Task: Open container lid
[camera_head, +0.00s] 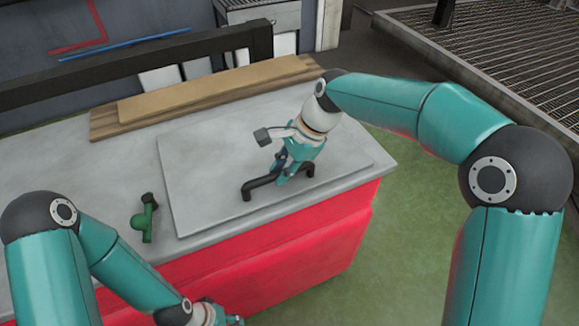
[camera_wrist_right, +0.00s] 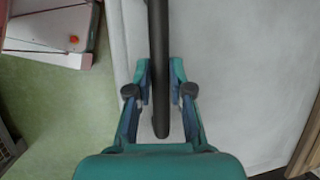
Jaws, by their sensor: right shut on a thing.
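The container (camera_head: 250,268) is red with a grey top. Its lid (camera_head: 215,145) is a flat grey slab lying on that top, with a black bar handle (camera_head: 256,184) near its front edge. My right gripper (camera_head: 282,177) comes down over the handle and is shut on it. In the right wrist view the dark handle (camera_wrist_right: 160,50) runs between the two fingers of the gripper (camera_wrist_right: 160,92). My left gripper (camera_head: 232,321) is low at the bottom edge, in front of the container's red side; its fingertips are cut off or too small to read.
A small green and black object (camera_head: 145,218) lies on the grey top left of the lid. Wooden boards (camera_head: 215,90) lie along the back edge. A dark beam (camera_head: 130,75) runs behind. Green floor (camera_head: 405,235) is clear to the right.

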